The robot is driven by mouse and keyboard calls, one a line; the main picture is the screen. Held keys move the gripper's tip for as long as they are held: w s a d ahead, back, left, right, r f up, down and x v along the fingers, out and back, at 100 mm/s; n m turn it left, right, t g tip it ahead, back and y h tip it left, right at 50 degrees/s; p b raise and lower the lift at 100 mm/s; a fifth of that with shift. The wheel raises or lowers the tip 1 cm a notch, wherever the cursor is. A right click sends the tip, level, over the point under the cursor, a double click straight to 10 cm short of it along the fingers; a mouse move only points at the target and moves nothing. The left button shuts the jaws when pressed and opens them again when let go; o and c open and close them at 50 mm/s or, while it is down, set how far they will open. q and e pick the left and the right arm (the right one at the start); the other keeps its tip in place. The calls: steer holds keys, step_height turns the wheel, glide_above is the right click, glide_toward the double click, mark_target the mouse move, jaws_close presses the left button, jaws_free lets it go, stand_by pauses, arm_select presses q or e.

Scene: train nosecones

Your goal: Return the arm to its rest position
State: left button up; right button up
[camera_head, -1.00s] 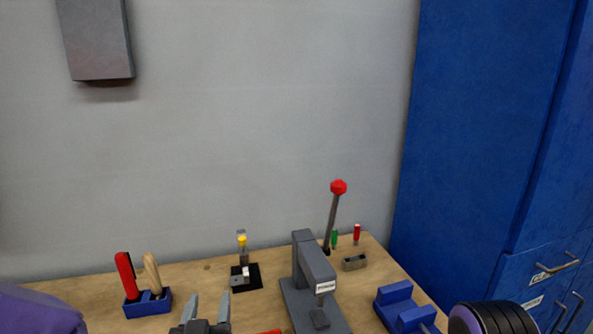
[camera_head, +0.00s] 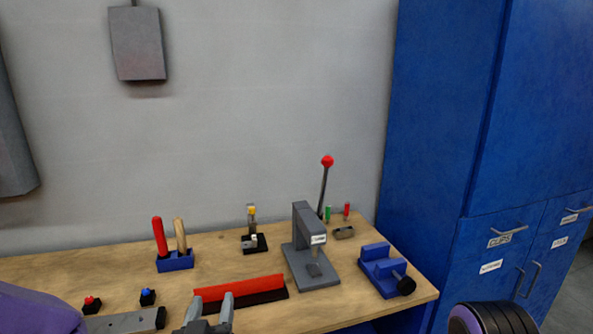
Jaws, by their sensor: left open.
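My left gripper (camera_head: 210,309) shows at the bottom of the head view. Its two grey fingers point up and stand apart, with nothing between them. It is in front of the red and black bar (camera_head: 240,289) on the wooden table. A purple rounded part of my own arm shows at the lower left. A dark, ribbed round part with a purple rim shows at the lower right and looks like mine. My right gripper is not in view.
The wooden table (camera_head: 120,276) bears a grey lever press (camera_head: 305,240), a blue vise (camera_head: 380,268), a blue holder (camera_head: 175,262) with two handles, and a grey bar (camera_head: 115,323) at the front left. Blue cabinets (camera_head: 440,130) stand at the right.

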arm_select(q)
steer(key=s+a+f+n+g+b, duration=0.2)
steer(key=a+f+g, duration=0.2)
steer(key=f, duration=0.9)
steer(key=s+a+f+n+g+b, duration=0.2)
steer(key=a+f+g+b, duration=0.1)
steer(key=f, duration=1)
steer(key=s+a+f+g+b, duration=0.2)
steer(key=s+a+f+g, duration=0.1)
steer(key=s+f, duration=0.7)
steer(key=s+a+f+g+y+b, duration=0.1)
steer(key=s+a+f+g+b, duration=0.2)
steer(key=s+f, duration=0.8)
steer(key=shift+s+a+f+n+g+y, duration=0.35)
steer(key=shift+a+g, duration=0.45)
steer(key=shift+a, duration=0.15)
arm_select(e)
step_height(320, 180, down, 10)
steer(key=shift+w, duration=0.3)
